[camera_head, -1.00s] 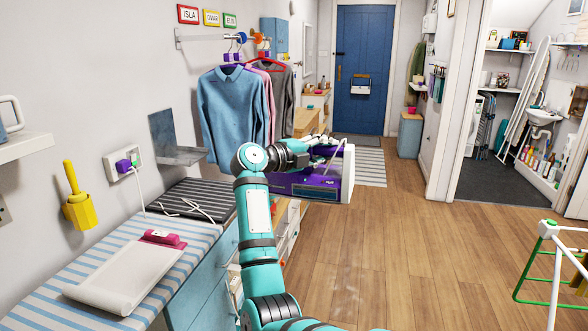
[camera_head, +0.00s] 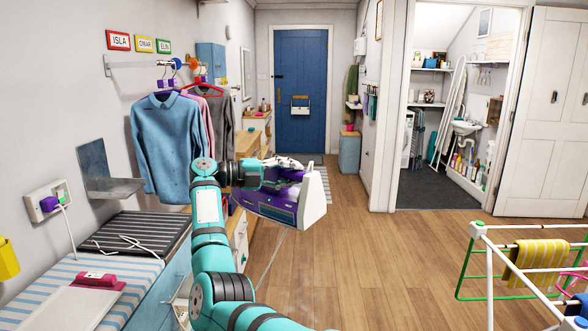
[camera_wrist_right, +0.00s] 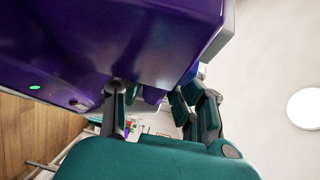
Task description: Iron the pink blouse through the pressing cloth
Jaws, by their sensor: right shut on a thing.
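My right gripper (camera_head: 272,172) is shut on a large purple and white iron-like appliance (camera_head: 268,207), held tilted in the air beyond the striped board (camera_head: 38,306). In the right wrist view, the appliance's purple body (camera_wrist_right: 120,45) fills the upper left, close against the fingers. A white cloth (camera_head: 60,310) lies on the striped board at lower left, partly cut off by the frame. A magenta item (camera_head: 95,279) with a pale label sits at its far edge. A pink garment (camera_head: 207,118) hangs behind a blue shirt. My left gripper is not in view.
A dark ribbed mat (camera_head: 135,232) with a white cord lies past the board, beside a grey metal bracket (camera_head: 108,180). A purple plug (camera_head: 50,203) is in the wall socket. The middle floor is clear.

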